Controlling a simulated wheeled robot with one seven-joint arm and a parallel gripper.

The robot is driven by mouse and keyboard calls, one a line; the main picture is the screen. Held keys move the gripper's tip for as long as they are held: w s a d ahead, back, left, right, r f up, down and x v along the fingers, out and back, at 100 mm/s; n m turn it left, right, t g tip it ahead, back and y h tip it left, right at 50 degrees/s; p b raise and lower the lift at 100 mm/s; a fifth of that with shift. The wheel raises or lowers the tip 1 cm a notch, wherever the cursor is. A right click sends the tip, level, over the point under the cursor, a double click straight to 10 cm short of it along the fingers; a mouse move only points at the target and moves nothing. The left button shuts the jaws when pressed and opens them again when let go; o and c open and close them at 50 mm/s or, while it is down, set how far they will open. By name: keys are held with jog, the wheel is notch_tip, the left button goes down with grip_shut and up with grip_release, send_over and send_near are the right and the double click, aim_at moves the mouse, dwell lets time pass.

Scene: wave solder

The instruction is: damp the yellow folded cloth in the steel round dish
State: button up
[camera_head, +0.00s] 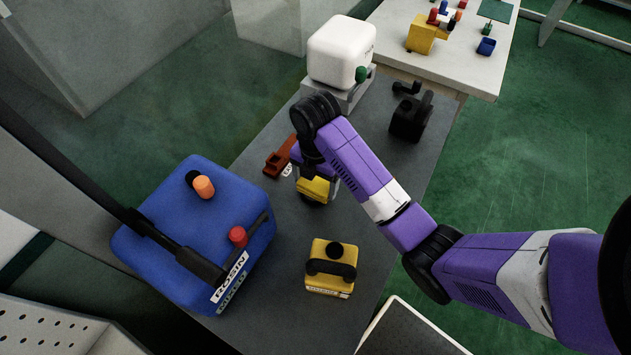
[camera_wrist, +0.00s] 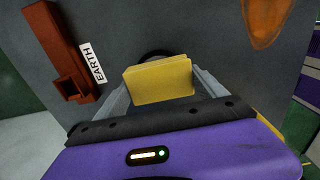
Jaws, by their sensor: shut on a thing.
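The yellow folded cloth (camera_wrist: 158,80) is between the fingers of my gripper (camera_wrist: 158,88) in the wrist view, held upright like a small block. In the head view the cloth (camera_head: 313,188) shows below my gripper (camera_head: 318,184), low over the grey bench. A dark curved rim (camera_wrist: 157,53) shows just behind the cloth in the wrist view; it looks like the edge of the round dish. The cloth and gripper hide most of it. I cannot tell whether the cloth touches the dish or hangs above it.
A red-brown bracket (camera_head: 280,157) with an EARTH label lies close left of my gripper. A large blue machine (camera_head: 172,225) stands left. A yellow block with a black handle (camera_head: 331,268) stands in front. A white rounded box (camera_head: 340,50) and a black fixture (camera_head: 410,115) stand behind.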

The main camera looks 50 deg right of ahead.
aim_at(316, 183)
jog(key=shift+f, duration=0.1)
dwell(0.5)
notch_tip(316, 183, up, 7)
jog(key=p, duration=0.6)
dwell(1.0)
